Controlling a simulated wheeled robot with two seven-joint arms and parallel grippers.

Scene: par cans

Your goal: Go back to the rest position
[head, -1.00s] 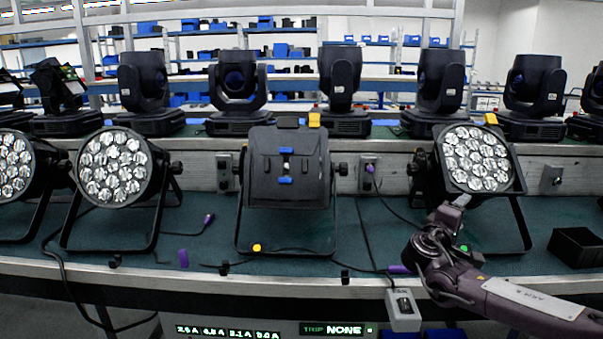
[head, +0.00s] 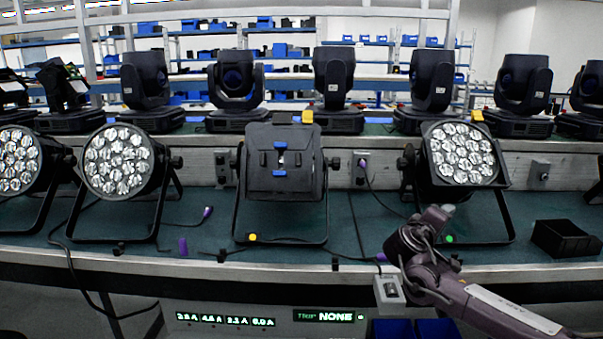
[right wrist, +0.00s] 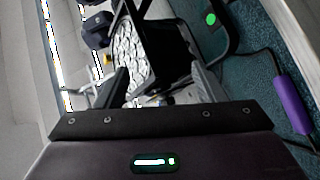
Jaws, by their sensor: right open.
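My right arm comes in from the lower right of the head view, and its hand is at the bench front, before the right par can (head: 462,155). In the right wrist view my right gripper (right wrist: 160,88) is open, with its two fingers apart and nothing between them. The lens face of that par can (right wrist: 130,62) shows beyond the fingers, apart from them. The fingertips are hard to make out in the head view. My left gripper is not in view.
The middle par can (head: 282,165) faces away, its back towards me. Another par can (head: 120,160) stands at left. A black bin (head: 566,238) sits at the right. A purple connector (right wrist: 292,104) lies on the green mat. A switch box (head: 389,291) hangs at the bench edge.

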